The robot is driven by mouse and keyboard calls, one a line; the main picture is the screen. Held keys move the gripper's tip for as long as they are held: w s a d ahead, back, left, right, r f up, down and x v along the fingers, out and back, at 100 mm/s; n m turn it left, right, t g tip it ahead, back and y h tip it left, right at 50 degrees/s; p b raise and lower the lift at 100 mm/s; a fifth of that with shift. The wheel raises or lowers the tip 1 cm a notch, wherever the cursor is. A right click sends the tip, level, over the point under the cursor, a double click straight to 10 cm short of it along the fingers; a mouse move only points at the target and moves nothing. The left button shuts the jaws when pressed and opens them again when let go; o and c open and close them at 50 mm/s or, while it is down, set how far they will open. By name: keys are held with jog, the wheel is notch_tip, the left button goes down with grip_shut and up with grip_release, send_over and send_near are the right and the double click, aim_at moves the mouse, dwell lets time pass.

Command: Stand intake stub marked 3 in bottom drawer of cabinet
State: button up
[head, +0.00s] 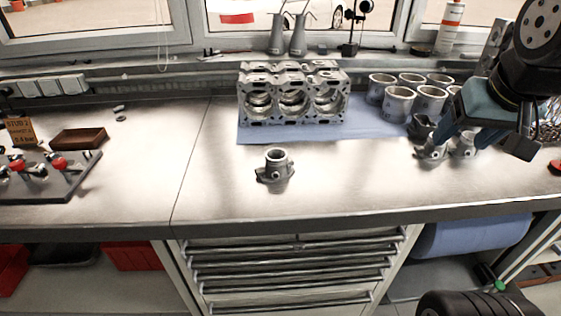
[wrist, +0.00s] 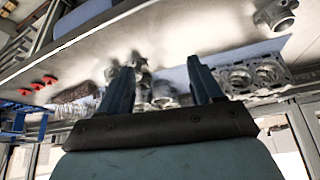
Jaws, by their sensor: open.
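One intake stub (head: 275,167) stands upright, alone, near the front middle of the steel bench; it also shows in the wrist view (wrist: 274,15). My gripper (head: 438,150) is open at the right, near the two stubs. In the wrist view its fingers (wrist: 163,78) are apart, with nothing visibly held.
An engine block (head: 291,95) stands on a blue mat (head: 365,128), with several cylinder liners (head: 399,103) to its right. A fixture with red knobs (head: 40,180) and a brown box (head: 78,138) are at left. A blue roll (head: 470,235) hangs right of the cabinet.

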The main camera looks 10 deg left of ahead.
jog(key=o, duration=0.5)
jog(key=shift+n+g, duration=0.3)
jog(key=shift+n, duration=0.2)
jog(key=w+a, duration=0.6)
jog(key=shift+w+a+f, duration=0.1)
jog(key=shift+f, duration=0.2)
jog(key=shift+c, duration=0.2)
jog(key=shift+n+y, duration=0.4)
jog(key=shift+n, duration=0.2)
jog(key=w+a, duration=0.1)
jog(key=a, duration=0.2)
jog(key=w+a+f, duration=0.1)
jog(key=w+a, duration=0.1)
jog(key=w+a+f, duration=0.1)
jog(key=a, duration=0.2)
jog(key=shift+w+a, duration=0.3)
jog(key=shift+a, duration=0.05)
jog(key=n, duration=0.2)
send_near(276, 156)
jog(key=shift+g+y, duration=0.4)
jog(key=shift+s+d+x, duration=0.1)
jog(key=shift+d+x, duration=0.05)
jog(key=shift+x, duration=1.1)
jog(key=shift+s+d+x, duration=0.1)
jog(key=shift+d+x, duration=0.05)
jog(key=shift+x, duration=1.1)
jog(key=shift+s+d+x, duration=0.1)
jog(key=shift+x, duration=1.1)
